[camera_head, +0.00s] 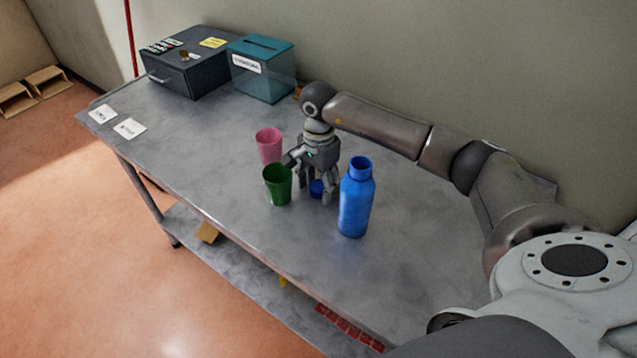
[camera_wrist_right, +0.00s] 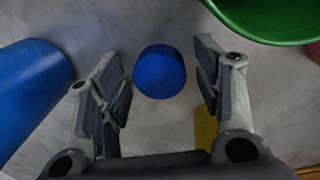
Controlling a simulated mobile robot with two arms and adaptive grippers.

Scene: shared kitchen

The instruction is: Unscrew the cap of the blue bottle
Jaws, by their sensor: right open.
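The blue bottle (camera_head: 356,200) stands upright on the grey table, and its neck shows open with no cap on it. The blue cap (camera_head: 317,187) is on the table between the bottle and a green cup, partly hidden by my gripper in the head view. My right gripper (camera_head: 318,196) points down over the cap. In the right wrist view the cap (camera_wrist_right: 160,72) appears between the two spread fingers (camera_wrist_right: 163,88), with gaps on both sides. The bottle's side (camera_wrist_right: 30,90) shows at the left there. My left gripper is not in view.
The green cup (camera_head: 278,185) stands close left of my right gripper, with a pink cup (camera_head: 269,146) behind it. A dark metal box (camera_head: 190,75) and a teal box (camera_head: 262,75) stand at the table's far end. The table's (camera_head: 420,270) near right part is clear.

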